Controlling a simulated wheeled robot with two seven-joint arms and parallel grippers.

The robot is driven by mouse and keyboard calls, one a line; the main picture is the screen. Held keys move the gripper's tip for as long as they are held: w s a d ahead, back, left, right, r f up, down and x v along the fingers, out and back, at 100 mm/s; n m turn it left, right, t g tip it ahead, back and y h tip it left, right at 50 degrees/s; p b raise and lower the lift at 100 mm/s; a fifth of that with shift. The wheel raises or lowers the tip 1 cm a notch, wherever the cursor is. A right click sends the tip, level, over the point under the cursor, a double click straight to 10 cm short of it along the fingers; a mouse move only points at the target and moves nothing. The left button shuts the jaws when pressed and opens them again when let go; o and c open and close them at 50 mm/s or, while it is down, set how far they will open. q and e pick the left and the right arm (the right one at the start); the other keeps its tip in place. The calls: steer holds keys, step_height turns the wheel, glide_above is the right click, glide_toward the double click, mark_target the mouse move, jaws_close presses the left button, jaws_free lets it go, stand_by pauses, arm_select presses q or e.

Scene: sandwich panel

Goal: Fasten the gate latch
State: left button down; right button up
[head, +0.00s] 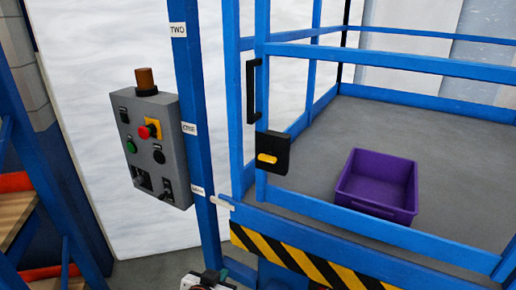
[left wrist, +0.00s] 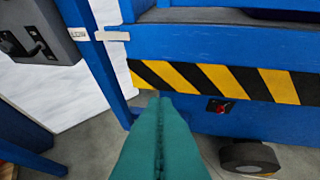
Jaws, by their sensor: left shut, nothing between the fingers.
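The gate latch (head: 272,152) is a black box with a yellow tab, mounted on the blue gate post in the head view. The tab lies roughly horizontal. A black vertical handle (head: 253,90) is above it on the gate. My left gripper (head: 240,270) shows at the bottom edge of the head view, well below the latch and apart from it. In the left wrist view its teal fingers (left wrist: 160,105) are together and empty, pointing toward the striped platform edge. The latch is outside the left wrist view. My right gripper is not in view.
A grey control box (head: 152,150) with buttons and an amber lamp hangs left of the gate. A purple bin (head: 376,186) sits on the platform floor. A black-and-yellow striped edge (head: 300,262) runs below the gate. A wheel (left wrist: 248,158) shows below the platform.

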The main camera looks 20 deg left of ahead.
arm_select(q)
steer(key=w+r+t, duration=0.5)
steer(key=w+r, duration=0.3)
steer(key=r, duration=0.3)
steer(key=m+t+h, duration=0.2)
steer(key=t+h, duration=0.3)
glide_toward(269, 157)
step_height(269, 157, up, 5)
steer(key=s+a, duration=0.2)
steer(key=shift+s+a, duration=0.15)
steer(key=p+x, duration=0.4)
steer(key=x, duration=0.6)
steer(key=shift+w+f, duration=0.1)
steer(key=shift+w, duration=0.2)
step_height(269, 157, down, 3)
steer(key=shift+s+p, duration=0.15)
steer(key=shift+p, duration=0.2)
steer(key=shift+f, duration=0.55)
